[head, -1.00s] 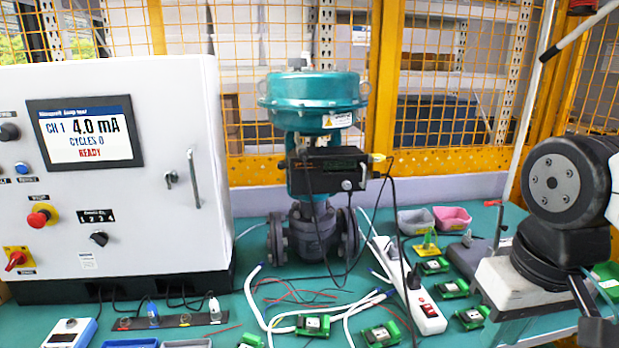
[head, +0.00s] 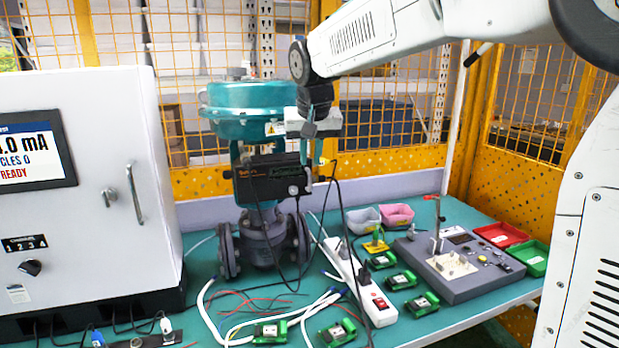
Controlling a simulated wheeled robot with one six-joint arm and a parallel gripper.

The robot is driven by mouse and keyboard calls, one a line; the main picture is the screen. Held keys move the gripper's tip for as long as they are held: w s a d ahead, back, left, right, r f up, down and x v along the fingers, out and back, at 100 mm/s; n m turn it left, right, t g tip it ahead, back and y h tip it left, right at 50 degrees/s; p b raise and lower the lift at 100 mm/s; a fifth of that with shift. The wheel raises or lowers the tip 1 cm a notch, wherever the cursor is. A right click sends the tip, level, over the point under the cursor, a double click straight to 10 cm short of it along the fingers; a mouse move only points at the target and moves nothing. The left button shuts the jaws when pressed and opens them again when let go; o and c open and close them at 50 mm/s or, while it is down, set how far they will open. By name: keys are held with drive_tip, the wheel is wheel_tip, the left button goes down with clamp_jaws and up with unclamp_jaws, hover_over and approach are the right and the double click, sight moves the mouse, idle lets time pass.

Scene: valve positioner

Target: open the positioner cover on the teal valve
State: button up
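The teal valve (head: 243,109) stands upright on the teal bench, with a round teal actuator on top and a dark flanged body (head: 263,240) below. The black positioner (head: 270,178) is mounted on its front; its cover looks closed, and cables run from it. My gripper (head: 321,178) points down at the right end of the positioner, its fingers partly overlapping that end in the picture. I cannot tell whether it touches the cover, and the finger gap is too small to judge.
A white control cabinet (head: 90,200) stands at the left. A white power strip (head: 362,285), green modules (head: 405,280) and loose wires lie in front of the valve. A grey test fixture (head: 460,265) is at the right, with red (head: 500,235) and green trays. A yellow mesh fence is behind.

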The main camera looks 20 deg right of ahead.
sight(310, 174)
drive_tip(key=x, duration=0.7)
clamp_jaws()
